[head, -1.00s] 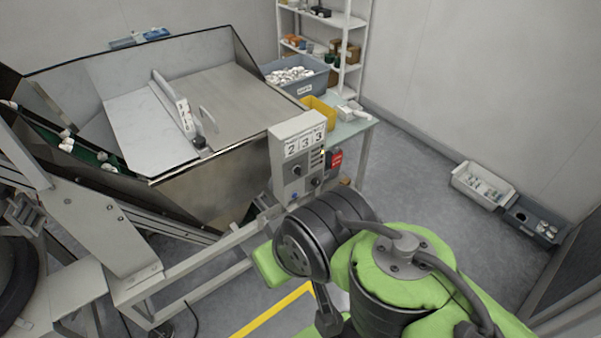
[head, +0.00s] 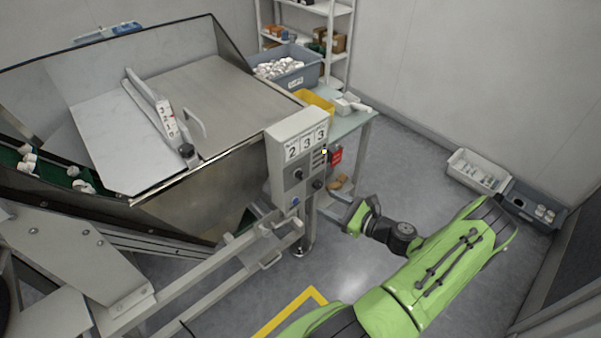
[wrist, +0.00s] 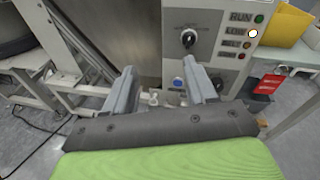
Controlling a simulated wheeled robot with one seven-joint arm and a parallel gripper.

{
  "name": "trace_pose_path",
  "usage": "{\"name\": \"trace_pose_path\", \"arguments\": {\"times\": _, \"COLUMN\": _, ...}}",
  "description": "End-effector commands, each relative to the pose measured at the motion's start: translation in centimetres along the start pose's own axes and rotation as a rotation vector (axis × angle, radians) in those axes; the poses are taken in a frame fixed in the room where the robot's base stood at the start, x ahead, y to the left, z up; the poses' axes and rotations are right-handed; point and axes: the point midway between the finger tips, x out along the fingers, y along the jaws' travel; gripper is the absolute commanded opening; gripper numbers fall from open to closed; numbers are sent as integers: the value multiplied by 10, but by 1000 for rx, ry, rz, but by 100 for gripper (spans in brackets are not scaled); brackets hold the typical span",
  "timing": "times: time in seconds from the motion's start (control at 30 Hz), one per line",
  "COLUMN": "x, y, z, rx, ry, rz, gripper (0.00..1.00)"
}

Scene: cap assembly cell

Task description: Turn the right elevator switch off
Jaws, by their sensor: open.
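A grey control box (head: 284,150) with the number 233 on top stands at the hopper's front right corner. Its face has a dark left knob (head: 298,173), a dark right knob (head: 317,184) lower down and a blue button (head: 295,201). In the wrist view the left knob (wrist: 189,39) is plain, its pointer tilted; the right knob (wrist: 217,84) is partly covered by a finger. I cannot read its setting. My gripper (head: 346,212) is open and empty, below and right of the box. In the wrist view its fingers (wrist: 163,82) point towards the lower panel, apart from it.
A lit pale indicator (wrist: 253,33) is by the panel's labels. A red tag (head: 336,156) hangs right of the box. A table (head: 352,124) with a yellow bin (head: 314,100) stands behind it. A metal frame rail (head: 215,275) runs front left.

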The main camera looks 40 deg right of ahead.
Motion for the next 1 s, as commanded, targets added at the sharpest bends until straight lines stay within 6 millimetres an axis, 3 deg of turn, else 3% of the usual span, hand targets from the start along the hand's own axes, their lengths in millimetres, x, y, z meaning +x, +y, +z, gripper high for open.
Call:
{"name": "trace_pose_path", "arguments": {"times": 0.03, "x": -11, "y": -8, "z": -12, "rx": 78, "ry": -41, "rz": -83, "gripper": 56}}
{"name": "trace_pose_path", "arguments": {"times": 0.13, "x": -24, "y": -19, "z": -22, "rx": 164, "ry": -93, "rz": -180, "gripper": 56}}
{"name": "trace_pose_path", "arguments": {"times": 0.27, "x": -19, "y": -22, "z": -22, "rx": 183, "ry": -106, "rz": -197, "gripper": 56}}
{"name": "trace_pose_path", "arguments": {"times": 0.8, "x": 105, "y": -46, "z": -13, "rx": 177, "ry": -102, "rz": -191, "gripper": 56}}
{"name": "trace_pose_path", "arguments": {"times": 1.0, "x": 126, "y": -51, "z": -11, "rx": 179, "ry": -100, "rz": -193, "gripper": 56}}
